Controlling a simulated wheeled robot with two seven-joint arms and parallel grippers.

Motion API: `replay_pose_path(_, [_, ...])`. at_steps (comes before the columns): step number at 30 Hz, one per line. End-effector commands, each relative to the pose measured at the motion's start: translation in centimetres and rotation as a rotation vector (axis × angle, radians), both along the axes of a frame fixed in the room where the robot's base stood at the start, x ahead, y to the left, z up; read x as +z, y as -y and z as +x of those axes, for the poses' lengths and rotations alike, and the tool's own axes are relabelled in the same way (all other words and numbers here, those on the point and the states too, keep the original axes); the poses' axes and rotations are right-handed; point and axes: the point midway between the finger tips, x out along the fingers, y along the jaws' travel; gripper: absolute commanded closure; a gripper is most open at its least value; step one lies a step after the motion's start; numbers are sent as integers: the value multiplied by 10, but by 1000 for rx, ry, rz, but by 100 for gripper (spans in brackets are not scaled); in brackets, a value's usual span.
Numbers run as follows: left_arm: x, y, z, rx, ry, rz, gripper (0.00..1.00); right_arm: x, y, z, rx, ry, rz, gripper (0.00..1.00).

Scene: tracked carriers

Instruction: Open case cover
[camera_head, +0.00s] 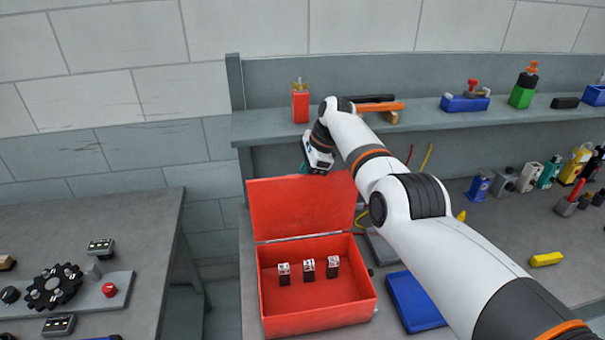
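The red case (318,318) stands on the grey bench with its cover (300,205) raised at the back, so its inside shows. My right arm reaches in from the right across the bench. Its gripper (316,164) is at the top edge of the raised cover. The fingertips are hidden there, so I cannot tell whether they touch the cover or how far apart they are. My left gripper is not in view.
A blue flat object (414,302) lies right of the case, beside my forearm. A shelf (430,120) behind carries a red bottle (300,104) and several tools. More items crowd the right bench. A separate table (130,225) stands left, across a gap.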

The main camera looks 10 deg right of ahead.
Motion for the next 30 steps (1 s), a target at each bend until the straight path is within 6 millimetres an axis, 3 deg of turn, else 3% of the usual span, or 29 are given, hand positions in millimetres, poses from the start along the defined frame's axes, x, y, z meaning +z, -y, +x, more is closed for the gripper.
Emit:
replay_pose_path(1, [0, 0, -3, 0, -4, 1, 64, -1, 0, -1, 0, -3, -1, 100])
replay_pose_path(3, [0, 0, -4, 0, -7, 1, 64, -1, 0, 0, 0, -2, -1, 83])
replay_pose_path(6, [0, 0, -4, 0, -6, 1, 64, 0, 0, 0, 0, -1, 0, 70])
replay_pose_path(17, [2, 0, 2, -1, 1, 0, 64, 5, 1, 0, 0, 2, 1, 70])
replay_pose_path(24, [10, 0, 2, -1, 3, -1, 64, 34, 13, -3, -1, 6, 1, 70])
replay_pose_path(30, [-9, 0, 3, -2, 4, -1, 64, 72, 32, -8, -2, 5, 0, 70])
